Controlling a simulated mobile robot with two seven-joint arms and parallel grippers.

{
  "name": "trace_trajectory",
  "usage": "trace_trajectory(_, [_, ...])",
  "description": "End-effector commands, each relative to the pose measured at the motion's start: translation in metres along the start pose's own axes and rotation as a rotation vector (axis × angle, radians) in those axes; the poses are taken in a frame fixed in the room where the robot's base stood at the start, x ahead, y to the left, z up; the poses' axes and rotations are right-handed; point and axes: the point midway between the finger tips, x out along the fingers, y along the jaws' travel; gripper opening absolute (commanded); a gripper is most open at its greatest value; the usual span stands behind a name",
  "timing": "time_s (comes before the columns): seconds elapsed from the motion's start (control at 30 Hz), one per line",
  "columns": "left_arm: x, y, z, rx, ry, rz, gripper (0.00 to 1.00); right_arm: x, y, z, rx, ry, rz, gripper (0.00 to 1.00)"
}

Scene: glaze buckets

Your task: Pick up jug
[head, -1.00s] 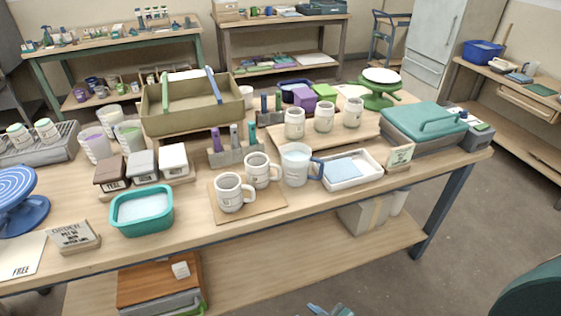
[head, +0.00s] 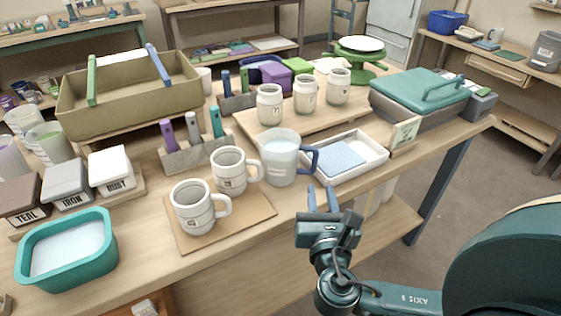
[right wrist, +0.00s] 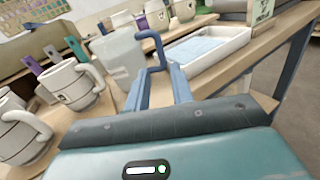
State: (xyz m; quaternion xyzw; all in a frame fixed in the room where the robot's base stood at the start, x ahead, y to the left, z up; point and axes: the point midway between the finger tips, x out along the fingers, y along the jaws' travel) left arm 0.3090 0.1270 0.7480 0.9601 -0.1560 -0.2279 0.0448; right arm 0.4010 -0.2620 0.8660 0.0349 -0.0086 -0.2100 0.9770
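The jug (head: 281,158) is a pale translucent vessel with a blue handle (head: 309,159) on its right side. It stands upright on the table between two mugs and a white tray. In the right wrist view the jug (right wrist: 118,58) is just beyond the fingers, with its blue handle (right wrist: 153,45) ahead of them. My right gripper (head: 322,198) is at the table's front edge, just in front of the handle. Its two blue fingers are apart, and nothing shows between them (right wrist: 160,88). My left gripper is not in view.
Two white mugs (head: 194,208) (head: 231,172) stand on a board (head: 246,212) left of the jug. A white tray (head: 376,147) with a blue cloth lies to its right. Jars (head: 270,105) stand behind on a wooden board. A small sign (head: 404,134) stands right of the tray.

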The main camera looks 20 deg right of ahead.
Motion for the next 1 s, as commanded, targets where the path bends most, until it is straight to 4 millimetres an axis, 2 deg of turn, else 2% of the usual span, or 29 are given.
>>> trace_trajectory(0.03, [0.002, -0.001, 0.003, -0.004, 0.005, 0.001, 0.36, 0.001, 0.0, -0.006, 0.0, 0.0, 0.0, 0.23])
trace_trajectory(0.17, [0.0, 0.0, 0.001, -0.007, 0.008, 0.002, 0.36, 0.014, 0.0, -0.004, 0.0, -0.003, 0.0, 0.23])
trace_trajectory(0.4, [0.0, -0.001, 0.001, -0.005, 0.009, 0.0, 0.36, 0.059, 0.0, -0.004, 0.001, -0.003, -0.001, 0.23])
trace_trajectory(0.5, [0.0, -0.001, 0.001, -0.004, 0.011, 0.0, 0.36, 0.072, 0.0, -0.004, 0.002, -0.001, -0.001, 0.23])
trace_trajectory(0.73, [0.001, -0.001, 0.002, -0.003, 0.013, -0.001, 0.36, 0.089, -0.001, -0.006, 0.003, 0.0, -0.001, 0.23])
trace_trajectory(1.0, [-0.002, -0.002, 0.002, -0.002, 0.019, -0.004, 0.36, 0.127, -0.001, -0.01, 0.002, 0.001, -0.001, 0.23])
